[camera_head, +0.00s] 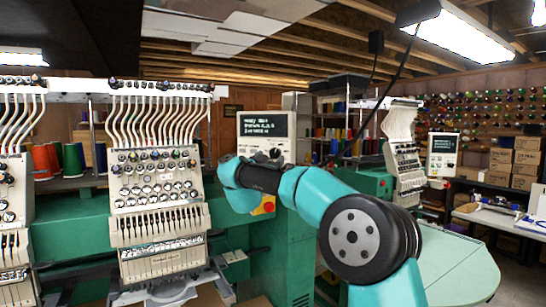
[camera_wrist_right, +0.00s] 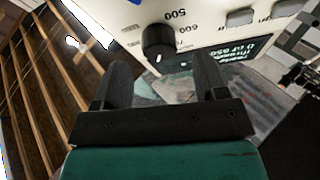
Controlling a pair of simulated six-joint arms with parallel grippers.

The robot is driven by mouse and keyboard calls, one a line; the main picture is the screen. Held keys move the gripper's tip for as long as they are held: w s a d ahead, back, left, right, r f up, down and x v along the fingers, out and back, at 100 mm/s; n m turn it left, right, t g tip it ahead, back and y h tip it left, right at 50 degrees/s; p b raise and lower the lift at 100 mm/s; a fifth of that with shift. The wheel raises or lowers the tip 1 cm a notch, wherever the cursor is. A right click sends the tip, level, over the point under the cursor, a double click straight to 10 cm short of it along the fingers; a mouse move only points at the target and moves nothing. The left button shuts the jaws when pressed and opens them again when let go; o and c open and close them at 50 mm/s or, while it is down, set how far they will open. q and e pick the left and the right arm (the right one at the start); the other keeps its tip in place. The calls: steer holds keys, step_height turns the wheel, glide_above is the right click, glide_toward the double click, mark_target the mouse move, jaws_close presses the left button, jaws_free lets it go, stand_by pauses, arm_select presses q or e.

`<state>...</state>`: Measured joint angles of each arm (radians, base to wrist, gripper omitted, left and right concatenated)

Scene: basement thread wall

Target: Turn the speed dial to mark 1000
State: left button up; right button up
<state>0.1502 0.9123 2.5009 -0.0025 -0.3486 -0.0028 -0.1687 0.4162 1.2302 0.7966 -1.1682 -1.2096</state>
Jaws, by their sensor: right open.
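The speed dial (camera_wrist_right: 158,40) is a round black knob on a white control panel (camera_wrist_right: 215,18) in the right wrist view. A small white mark shows on its lower part. The printed numbers 500 and 600 are legible beside it; I cannot read a 1000 mark. My right gripper (camera_wrist_right: 162,72) is open, with one finger on each side of the dial in the picture. The dial lies at or just beyond the fingertips, and I see no clear contact. In the head view my right arm reaches the control panel (camera_head: 280,126), with the fingers mostly hidden by the wrist. My left gripper is not seen.
A lit display (camera_wrist_right: 232,52) sits on the panel near the dial. A green embroidery machine with a white needle head (camera_head: 158,200) stands left of my arm. A yellow-and-red switch (camera_head: 264,206) is below my wrist. A pale green table (camera_head: 455,265) is at the right.

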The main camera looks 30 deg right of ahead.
mark_target(274, 154)
steer(key=shift+x, duration=1.5)
steer(key=c, duration=0.9)
